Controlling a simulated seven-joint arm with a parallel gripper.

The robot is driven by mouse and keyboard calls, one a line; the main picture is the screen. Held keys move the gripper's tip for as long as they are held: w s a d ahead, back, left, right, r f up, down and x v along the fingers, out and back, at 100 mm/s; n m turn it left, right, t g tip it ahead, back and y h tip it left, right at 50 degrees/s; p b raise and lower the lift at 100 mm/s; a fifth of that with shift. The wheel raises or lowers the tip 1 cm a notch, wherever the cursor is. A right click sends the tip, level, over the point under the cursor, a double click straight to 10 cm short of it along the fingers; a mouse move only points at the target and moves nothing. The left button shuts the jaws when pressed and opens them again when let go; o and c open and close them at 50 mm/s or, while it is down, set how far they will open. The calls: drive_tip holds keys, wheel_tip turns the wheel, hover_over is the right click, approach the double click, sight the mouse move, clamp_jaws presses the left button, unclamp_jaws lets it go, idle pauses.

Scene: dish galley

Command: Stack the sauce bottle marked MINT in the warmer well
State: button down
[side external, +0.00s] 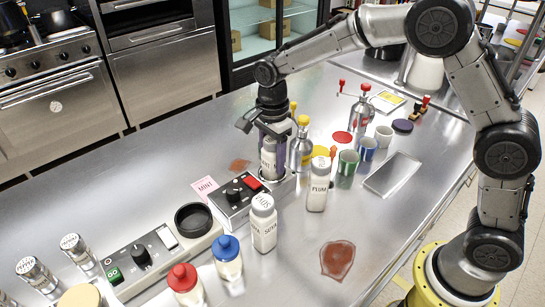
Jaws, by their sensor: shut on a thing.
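My gripper (272,150) points down over the steel counter, its fingers shut on a white bottle (268,163). The bottle's dark lettering is small and partly covered by the fingers; it looks like MINT. The bottle is upright, with its lower end at the metal well (284,187) of the warmer (231,203), a box with a black knob and red switch. I cannot tell how deep it sits or whether it touches the bottom. A pink card (204,187) marked MINT lies beside the warmer.
Metal pump bottles (301,148), cups (347,169) and a tray (392,175) stand further right. Another device (143,262) and red- and blue-capped bottles (186,283) are front left.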

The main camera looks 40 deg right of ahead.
drive_tip(key=shift+f, duration=0.25)
drive_tip(key=shift+c, duration=1.3)
unclamp_jaws()
wheel_tip(320, 180, up, 13)
drive_tip(key=shift+f, duration=0.1)
drive_tip(key=s+d+r+n+t, duration=0.2)
drive_tip(key=s+d+r+n, duration=0.3)
drive_tip(key=s, duration=0.3)
drive_tip(key=s+d+f+n+t, duration=0.1)
drive_tip(key=s+d+f+n, duration=0.1)
drive_tip(key=s+n, duration=0.4)
drive_tip(key=s+d+f+n+t, duration=0.2)
drive_tip(key=s+n, duration=0.5)
drive_tip(key=s, duration=0.7)
drive_tip(key=shift+d+f+t, duration=0.3)
drive_tip(key=shift+d+f, duration=0.05)
drive_tip(key=shift+d, duration=0.4)
